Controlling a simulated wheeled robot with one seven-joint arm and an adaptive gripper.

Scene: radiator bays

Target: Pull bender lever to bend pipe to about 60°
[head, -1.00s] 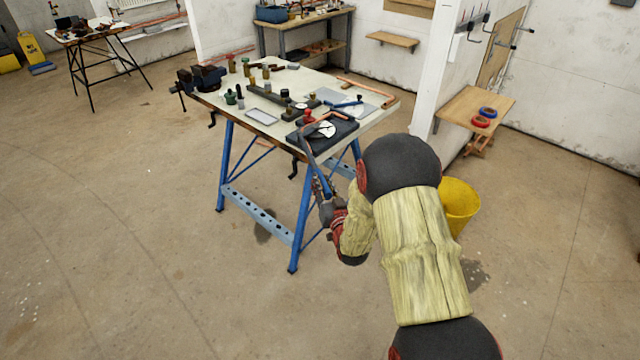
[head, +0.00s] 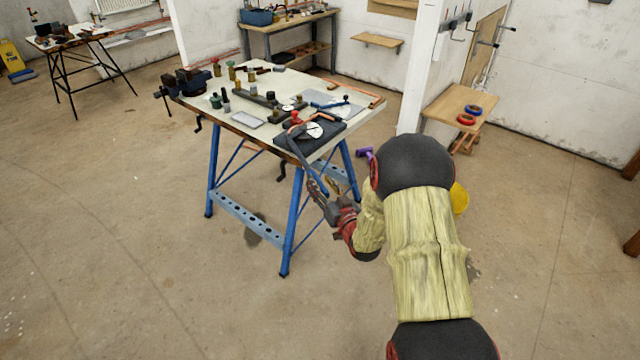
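The pipe bender (head: 322,138) is a dark block with a white round dial (head: 313,130) near the front right corner of the workbench. A short copper pipe (head: 322,117) lies on it beside a red knob; its bend angle is too small to read. The long grey bender lever (head: 303,160) reaches past the bench's front edge, down to a blue grip. My gripper (head: 325,202) is at the lever's lower end and appears closed around the grip, off the bench. The fingers are small and partly hidden, so the contact is not fully clear.
The workbench (head: 240,103) has blue legs and holds a vise (head: 187,82), fittings, tools and another copper pipe. A yellow bucket (head: 460,198) is partly hidden behind my arm. A purple object (head: 364,153) lies on the floor behind the bench. The floor at front left is clear.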

